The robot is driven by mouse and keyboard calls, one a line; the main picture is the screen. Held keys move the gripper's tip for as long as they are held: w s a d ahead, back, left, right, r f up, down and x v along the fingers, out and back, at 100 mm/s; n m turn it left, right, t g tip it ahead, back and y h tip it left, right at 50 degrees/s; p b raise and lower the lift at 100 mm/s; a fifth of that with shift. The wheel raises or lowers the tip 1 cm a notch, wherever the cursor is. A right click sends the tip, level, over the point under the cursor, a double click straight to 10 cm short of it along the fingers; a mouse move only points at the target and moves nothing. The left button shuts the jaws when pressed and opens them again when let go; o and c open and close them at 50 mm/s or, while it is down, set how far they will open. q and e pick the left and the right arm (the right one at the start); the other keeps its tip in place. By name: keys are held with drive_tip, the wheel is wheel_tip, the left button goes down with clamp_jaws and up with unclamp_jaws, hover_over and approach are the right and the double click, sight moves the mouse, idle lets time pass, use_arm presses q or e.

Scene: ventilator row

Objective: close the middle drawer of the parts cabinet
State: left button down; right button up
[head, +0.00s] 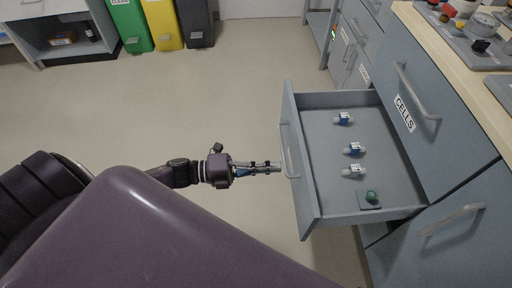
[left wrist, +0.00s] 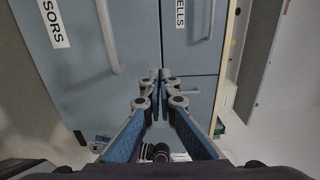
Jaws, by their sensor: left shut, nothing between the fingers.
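The parts cabinet (head: 455,165) stands at the right of the head view. One grey-blue drawer (head: 335,208), below the front labelled CELLS, is pulled far out to the left. Its front panel (head: 304,205) carries a bar handle (head: 286,150). My left gripper (head: 279,169) is shut and empty, pointing right at this front panel, its tips beside the handle. I cannot tell whether they touch. In the left wrist view the shut fingertips (left wrist: 160,75) appear between a blue front ending in "SORS" (left wrist: 52,22) and one ending in "ELLS" (left wrist: 180,14). My right gripper is not in view.
Three small white-and-blue parts (head: 354,149) and a green round part (head: 371,196) lie in the open drawer. The worktop (head: 450,45) above holds several devices. Green, yellow and grey bins (head: 166,25) stand at the back. The floor left of the drawer is clear.

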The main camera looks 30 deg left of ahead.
sight(303, 165)
use_arm(q)
drive_tip(key=x, duration=0.6)
drive_tip(key=shift+w, duration=0.1)
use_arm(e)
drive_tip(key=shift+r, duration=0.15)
use_arm(q)
drive_tip(key=shift+d, duration=0.1)
